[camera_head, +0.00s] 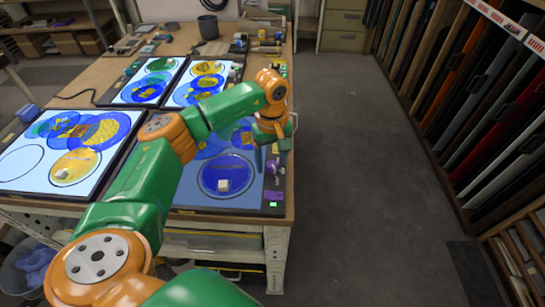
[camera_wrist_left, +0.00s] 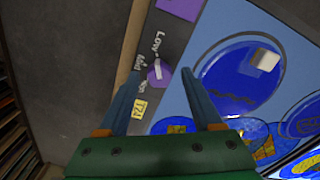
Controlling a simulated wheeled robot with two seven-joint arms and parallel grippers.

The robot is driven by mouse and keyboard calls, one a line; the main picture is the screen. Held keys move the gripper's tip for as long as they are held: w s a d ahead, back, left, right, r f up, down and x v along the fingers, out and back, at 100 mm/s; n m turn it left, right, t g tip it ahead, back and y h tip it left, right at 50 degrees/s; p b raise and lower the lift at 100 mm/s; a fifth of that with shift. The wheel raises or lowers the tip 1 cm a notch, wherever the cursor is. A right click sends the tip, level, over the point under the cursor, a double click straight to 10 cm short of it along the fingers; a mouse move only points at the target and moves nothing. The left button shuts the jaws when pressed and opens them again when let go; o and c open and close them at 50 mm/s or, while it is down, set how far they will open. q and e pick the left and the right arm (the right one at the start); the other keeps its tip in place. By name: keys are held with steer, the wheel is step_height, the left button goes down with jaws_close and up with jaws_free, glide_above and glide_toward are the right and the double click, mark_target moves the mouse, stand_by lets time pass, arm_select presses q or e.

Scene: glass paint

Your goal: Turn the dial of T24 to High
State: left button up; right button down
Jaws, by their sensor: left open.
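The T24 light panel (camera_head: 187,195) lies at the table's front right corner, with its dark control strip along the right edge. In the left wrist view a yellow T24 tag (camera_wrist_left: 139,108) and a small pale purple dial (camera_wrist_left: 158,71) show on that strip. "Low" and "Mid" are legible beside the dial; a third label is partly hidden by a finger. The dial's pointer setting cannot be read. My left gripper (camera_head: 270,167) is above the strip, open and empty. In the wrist view its fingertips (camera_wrist_left: 160,72) appear on either side of the dial; contact cannot be told. My right gripper is not in view.
Other lit panels (camera_head: 25,165) with round blue, green and yellow glass pieces cover the table. A white cube (camera_head: 223,185) sits on a blue disc on the T24 panel. The floor (camera_head: 370,180) to the right is clear, before a sheet rack.

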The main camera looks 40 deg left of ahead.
arm_select(q)
steer(key=shift+s+d, duration=0.1)
steer(key=c, duration=0.4)
jaws_close()
steer(key=shift+n, duration=0.4)
steer(key=n, duration=0.4)
steer(key=shift+n, duration=0.3)
steer(key=n, duration=1.2)
steer(key=shift+n, duration=0.4)
steer(key=n, duration=0.5)
steer(key=shift+n+p, duration=0.3)
steer(key=shift+p, duration=0.05)
